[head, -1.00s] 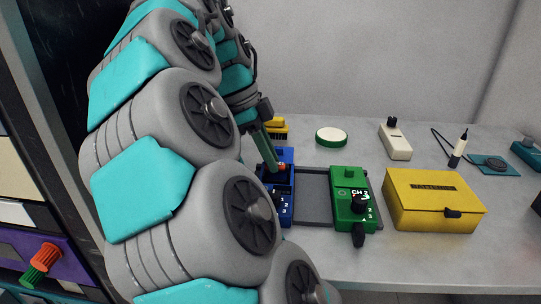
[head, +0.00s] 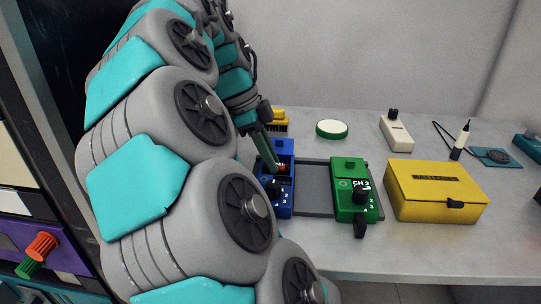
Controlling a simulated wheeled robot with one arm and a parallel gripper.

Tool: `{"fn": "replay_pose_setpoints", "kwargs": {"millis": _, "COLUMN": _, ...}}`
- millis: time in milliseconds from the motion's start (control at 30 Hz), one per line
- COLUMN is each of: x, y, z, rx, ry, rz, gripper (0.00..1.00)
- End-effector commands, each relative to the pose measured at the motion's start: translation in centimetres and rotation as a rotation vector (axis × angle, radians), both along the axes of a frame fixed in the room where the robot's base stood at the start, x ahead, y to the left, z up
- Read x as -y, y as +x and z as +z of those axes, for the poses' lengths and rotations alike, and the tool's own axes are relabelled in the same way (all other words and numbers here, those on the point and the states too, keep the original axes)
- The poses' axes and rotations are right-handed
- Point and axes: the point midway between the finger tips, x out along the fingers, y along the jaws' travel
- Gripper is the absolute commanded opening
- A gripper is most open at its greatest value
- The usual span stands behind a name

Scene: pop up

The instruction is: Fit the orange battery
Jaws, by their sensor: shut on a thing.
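A blue device (head: 286,147) with a dark recess and a knob stands on the grey bench, partly hidden by my arm. My gripper (head: 275,169), with greenish fingers, reaches down at its recess and is shut on the orange battery (head: 277,180). Only a small orange-red bit of the battery shows, low at the fingertips, at the recess. I cannot tell whether it is seated or only held in the opening.
A green device (head: 350,178) with a knob stands to the right, joined by a grey plate (head: 314,185). A yellow box (head: 437,190) is further right. Behind are a green-rimmed disc (head: 332,129), a white device (head: 396,135) and a yellow item (head: 279,114). The front bench is clear.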

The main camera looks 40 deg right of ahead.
Motion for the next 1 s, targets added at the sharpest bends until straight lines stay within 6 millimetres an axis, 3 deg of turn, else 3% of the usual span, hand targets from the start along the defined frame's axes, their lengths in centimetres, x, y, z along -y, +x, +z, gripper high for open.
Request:
{"fn": "replay_pose_setpoints", "kwargs": {"millis": 333, "x": -0.01, "y": -0.02, "z": -0.14, "rx": -0.001, "ry": 0.001, "rz": 0.0, "gripper": 0.0}}
{"fn": "replay_pose_setpoints", "kwargs": {"millis": 367, "x": -0.02, "y": -0.02, "z": -0.14, "rx": -0.001, "ry": 0.001, "rz": 0.0, "gripper": 0.23}}
{"fn": "replay_pose_setpoints", "kwargs": {"millis": 667, "x": -0.02, "y": -0.03, "z": -0.13, "rx": -0.001, "ry": 0.001, "rz": 0.0, "gripper": 0.56}}
{"fn": "replay_pose_setpoints", "kwargs": {"millis": 1000, "x": 0.0, "y": -0.03, "z": 0.56, "rx": 0.0, "ry": 0.0, "rz": -0.001, "gripper": 0.56}}
